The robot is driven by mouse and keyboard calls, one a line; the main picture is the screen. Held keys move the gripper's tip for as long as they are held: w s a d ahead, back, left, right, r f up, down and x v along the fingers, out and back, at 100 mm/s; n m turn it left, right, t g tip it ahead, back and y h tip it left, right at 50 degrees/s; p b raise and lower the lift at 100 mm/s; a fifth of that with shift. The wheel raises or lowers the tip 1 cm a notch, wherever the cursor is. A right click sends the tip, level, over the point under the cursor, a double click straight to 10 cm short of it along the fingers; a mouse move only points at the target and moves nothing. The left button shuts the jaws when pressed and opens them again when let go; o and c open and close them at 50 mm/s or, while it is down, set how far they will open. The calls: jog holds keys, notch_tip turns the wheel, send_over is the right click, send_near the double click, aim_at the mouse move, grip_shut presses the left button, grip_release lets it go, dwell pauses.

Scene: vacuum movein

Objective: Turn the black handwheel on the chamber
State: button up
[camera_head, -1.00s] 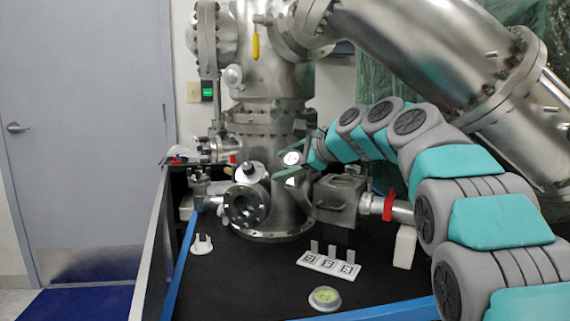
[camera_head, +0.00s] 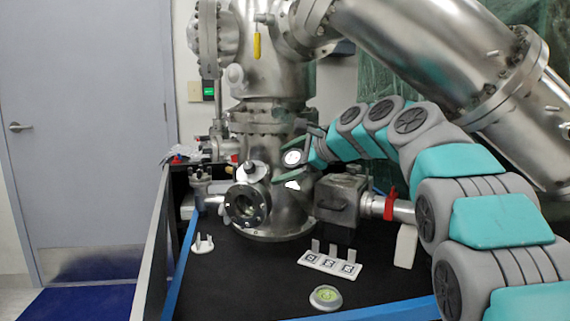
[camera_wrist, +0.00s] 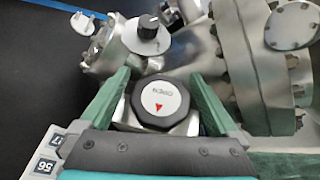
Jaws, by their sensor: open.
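The black handwheel (camera_wrist: 150,122) shows in the wrist view as a dark many-sided knob. Its white face carries the word OPEN and a red arrow. In the head view its pale face (camera_head: 292,157) shows on the front of the steel chamber (camera_head: 272,120). My gripper (camera_head: 284,160) is there with its green fingers on either side of the face. In the wrist view my gripper (camera_wrist: 161,76) is open, with one finger left and one right of the handwheel. Whether the fingers touch its rim I cannot tell.
A round viewport flange (camera_head: 247,204) and a steel box fitting (camera_head: 341,198) sit close to my gripper. On the black bench stand a white pronged piece (camera_head: 203,243), a white tagged strip (camera_head: 330,264) and a round gauge (camera_head: 325,297). The bench front is mostly clear.

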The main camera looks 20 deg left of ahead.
aim_at(298, 158)
jog(key=shift+d, duration=0.1)
jog(key=v, duration=0.7)
jog(key=shift+s+d+r, duration=0.1)
jog(key=shift+s+d, duration=0.05)
jog(key=shift+d, duration=0.05)
jog(key=shift+s, duration=0.1)
